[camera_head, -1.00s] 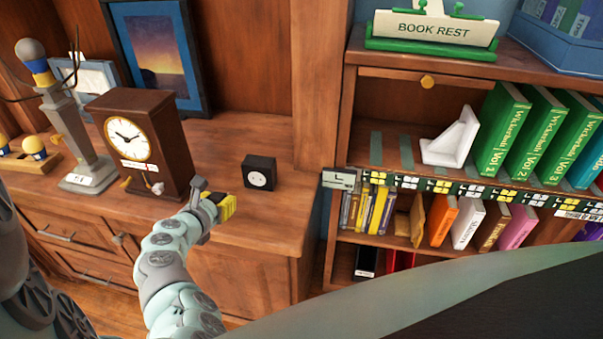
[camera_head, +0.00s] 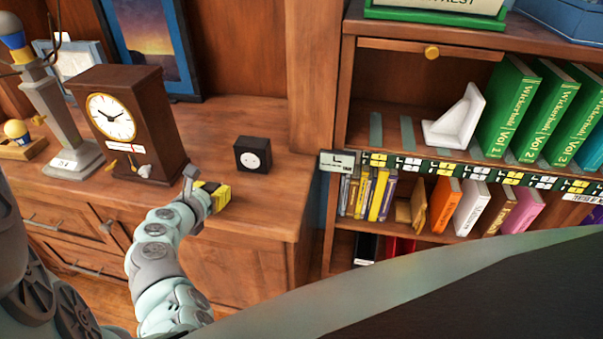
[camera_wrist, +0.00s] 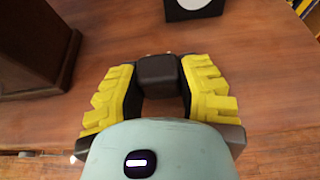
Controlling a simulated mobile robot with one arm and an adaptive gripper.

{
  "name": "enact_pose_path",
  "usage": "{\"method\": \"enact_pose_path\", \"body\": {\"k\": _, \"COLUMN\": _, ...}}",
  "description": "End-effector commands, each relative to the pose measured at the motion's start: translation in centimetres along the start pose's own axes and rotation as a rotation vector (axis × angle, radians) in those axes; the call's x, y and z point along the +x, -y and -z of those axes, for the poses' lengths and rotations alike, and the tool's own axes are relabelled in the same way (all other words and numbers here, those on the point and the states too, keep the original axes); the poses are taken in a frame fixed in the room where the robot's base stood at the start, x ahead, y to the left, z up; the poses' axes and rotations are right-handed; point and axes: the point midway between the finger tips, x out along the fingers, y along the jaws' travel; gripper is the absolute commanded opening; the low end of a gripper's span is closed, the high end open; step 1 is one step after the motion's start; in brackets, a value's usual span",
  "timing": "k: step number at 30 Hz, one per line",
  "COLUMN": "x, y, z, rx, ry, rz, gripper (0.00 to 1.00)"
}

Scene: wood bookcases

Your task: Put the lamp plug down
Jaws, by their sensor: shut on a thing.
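My gripper (camera_head: 218,196) is over the front part of the wooden desk top. In the wrist view, its yellow fingers (camera_wrist: 160,85) are shut on a small dark block, the lamp plug (camera_wrist: 160,75), with small prongs pointing away from me. The fingers hide the plug in the head view. I cannot tell whether it touches the desk. A black socket box (camera_head: 252,155) with a round white face stands beyond the gripper, apart from it; its lower part also shows at the top of the wrist view (camera_wrist: 193,8).
A brown clock (camera_head: 135,120) stands left of my gripper. A grey column (camera_head: 60,125) with a blue and yellow bulb stands farther left. The bookcase (camera_head: 345,85) rises at right. Desk top around the socket box is clear; its front edge is close to my arm.

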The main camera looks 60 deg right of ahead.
Motion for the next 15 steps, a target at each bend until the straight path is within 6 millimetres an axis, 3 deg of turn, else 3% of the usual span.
{"method": "enact_pose_path", "body": {"k": 13, "x": 0.33, "y": -0.22, "z": 0.95, "rx": 0.0, "ry": 0.001, "rz": -0.005, "gripper": 0.0}}
{"method": "enact_pose_path", "body": {"k": 14, "x": 0.33, "y": -0.22, "z": 0.96, "rx": 0.0, "ry": 0.0, "rz": -0.005, "gripper": 0.41}}
{"method": "enact_pose_path", "body": {"k": 15, "x": 0.33, "y": -0.22, "z": 0.96, "rx": 0.0, "ry": 0.0, "rz": -0.005, "gripper": 0.45}}
